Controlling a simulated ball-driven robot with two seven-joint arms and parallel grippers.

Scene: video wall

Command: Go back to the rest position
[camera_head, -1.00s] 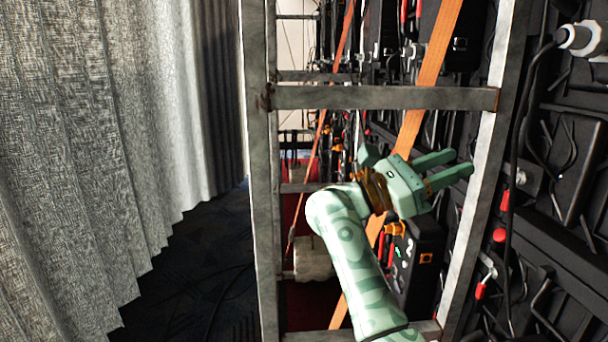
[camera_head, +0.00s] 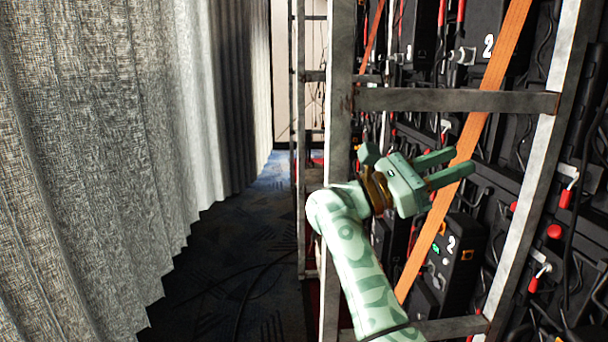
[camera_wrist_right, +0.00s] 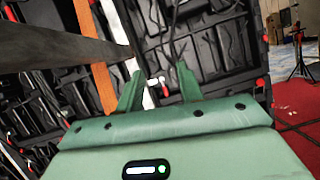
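My right gripper (camera_head: 452,168) is pale green and shows in the middle right of the head view, in front of the metal frame and the orange strap. Its two fingers are apart with nothing between them. In the right wrist view the fingers (camera_wrist_right: 158,90) also stand apart and empty, with the dark back of the video wall behind them. My left gripper is not in view.
A metal frame (camera_head: 455,100) stands around my right arm's side, with an orange strap (camera_head: 492,85) running diagonally. Black wall panels (camera_head: 455,250) with cables fill the right. A grey curtain (camera_head: 90,150) hangs left. Dark carpet (camera_head: 240,240) between them is clear except for cables.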

